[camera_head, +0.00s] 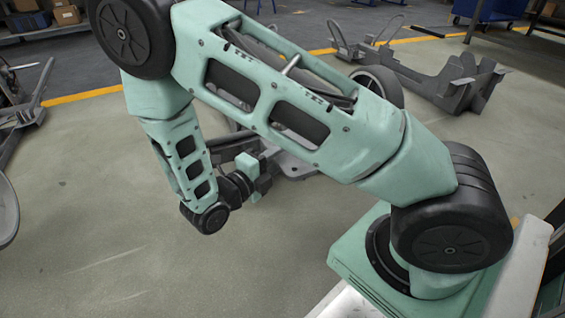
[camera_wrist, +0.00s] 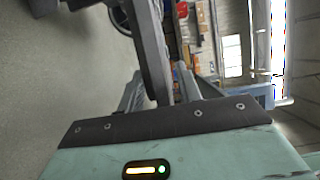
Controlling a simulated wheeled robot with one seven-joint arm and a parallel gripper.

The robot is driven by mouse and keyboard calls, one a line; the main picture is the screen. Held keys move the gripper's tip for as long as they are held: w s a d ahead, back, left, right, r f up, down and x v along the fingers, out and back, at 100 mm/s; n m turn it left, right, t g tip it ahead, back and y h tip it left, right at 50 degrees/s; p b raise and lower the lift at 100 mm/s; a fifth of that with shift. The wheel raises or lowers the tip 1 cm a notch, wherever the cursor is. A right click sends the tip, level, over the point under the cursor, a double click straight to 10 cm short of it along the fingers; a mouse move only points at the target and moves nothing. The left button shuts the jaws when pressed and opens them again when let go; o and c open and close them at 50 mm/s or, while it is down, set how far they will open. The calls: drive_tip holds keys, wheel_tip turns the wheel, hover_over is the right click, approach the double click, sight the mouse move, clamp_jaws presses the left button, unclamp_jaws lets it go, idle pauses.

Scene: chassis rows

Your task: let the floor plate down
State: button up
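In the head view my gripper (camera_head: 266,168) is low over the floor at the middle, beside a grey chassis part (camera_head: 297,168) that my arm largely hides. In the wrist view a long dark grey slab (camera_wrist: 150,48), seen nearly edge-on, runs down between the two grey fingers of my gripper (camera_wrist: 168,82). The fingers stand wider apart than the slab, and I see no clear grip on it. I cannot tell for sure whether this slab is the floor plate. Its lower end is hidden behind my gripper's body.
Another grey chassis (camera_head: 440,78) lies at the back right, with a wheel (camera_head: 378,84) near it. A further chassis part (camera_head: 22,110) is at the left edge. Boxes (camera_head: 66,14) stand at the back left. The floor (camera_head: 120,235) at the front left is clear.

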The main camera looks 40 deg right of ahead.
drive_tip(key=shift+w+d+b, duration=0.15)
drive_tip(key=shift+d+b, duration=0.15)
drive_tip(key=shift+d, duration=0.8)
clamp_jaws()
drive_tip(key=shift+f, duration=0.1)
drive_tip(key=shift+f+m, duration=0.3)
drive_tip(key=shift+f, duration=0.35)
wheel_tip(320, 180, down, 11)
drive_tip(key=w+m+h+b, duration=0.1)
drive_tip(key=m+h, duration=0.1)
drive_tip(key=m, duration=0.4)
drive_tip(key=shift+d+f+g+b, duration=0.15)
drive_tip(key=shift+g+b, duration=0.2)
drive_tip(key=shift+g, duration=0.05)
drive_tip(key=shift+f, duration=0.1)
